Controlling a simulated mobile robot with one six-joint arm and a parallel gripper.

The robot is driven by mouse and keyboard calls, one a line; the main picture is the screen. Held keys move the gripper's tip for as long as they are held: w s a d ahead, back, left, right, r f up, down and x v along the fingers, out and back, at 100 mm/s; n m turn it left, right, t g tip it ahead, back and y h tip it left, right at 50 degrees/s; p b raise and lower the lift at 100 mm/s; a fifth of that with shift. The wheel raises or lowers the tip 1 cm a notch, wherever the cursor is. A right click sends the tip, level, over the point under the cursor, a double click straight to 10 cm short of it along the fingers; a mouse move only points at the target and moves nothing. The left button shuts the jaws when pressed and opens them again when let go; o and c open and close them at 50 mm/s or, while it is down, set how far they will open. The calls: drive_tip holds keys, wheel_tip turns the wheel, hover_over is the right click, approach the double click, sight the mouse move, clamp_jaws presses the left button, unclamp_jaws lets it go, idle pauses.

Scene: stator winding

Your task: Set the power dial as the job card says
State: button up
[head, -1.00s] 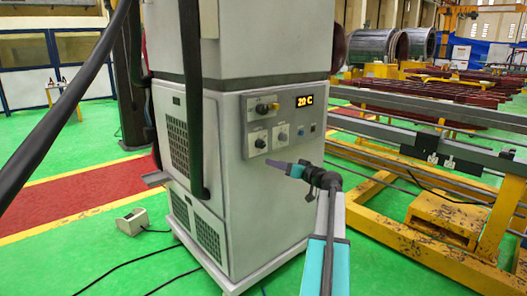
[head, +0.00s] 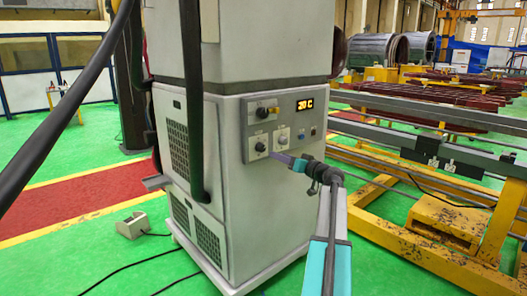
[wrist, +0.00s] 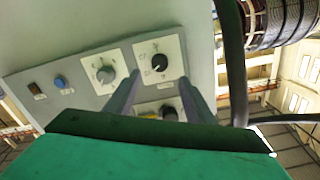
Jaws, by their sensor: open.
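The control panel (head: 285,121) on the grey cabinet has a lower-left black dial (head: 261,146), a pale-grey dial (head: 282,138) to its right, and a black knob with a yellow part (head: 262,112) above. Their labels are too small to read, so I cannot tell which is the power dial. My gripper (head: 274,155) is just beside and below the lower-left black dial. In the wrist view, my gripper (wrist: 160,84) has its fingers apart, on either side of that black dial (wrist: 159,62); contact cannot be told. No job card is visible.
An orange display (head: 305,104) reads 20 C. A blue button (head: 313,132) sits at the panel's right. A dark pipe (head: 192,100) runs down the cabinet's left. A yellow rail frame (head: 440,220) stands close on the right.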

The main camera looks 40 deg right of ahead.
sight(263, 149)
drive_tip(key=w, duration=1)
drive_tip(key=shift+w+d+p, duration=0.35)
drive_tip(key=shift+w+d, duration=0.05)
drive_tip(key=shift+c, duration=0.4)
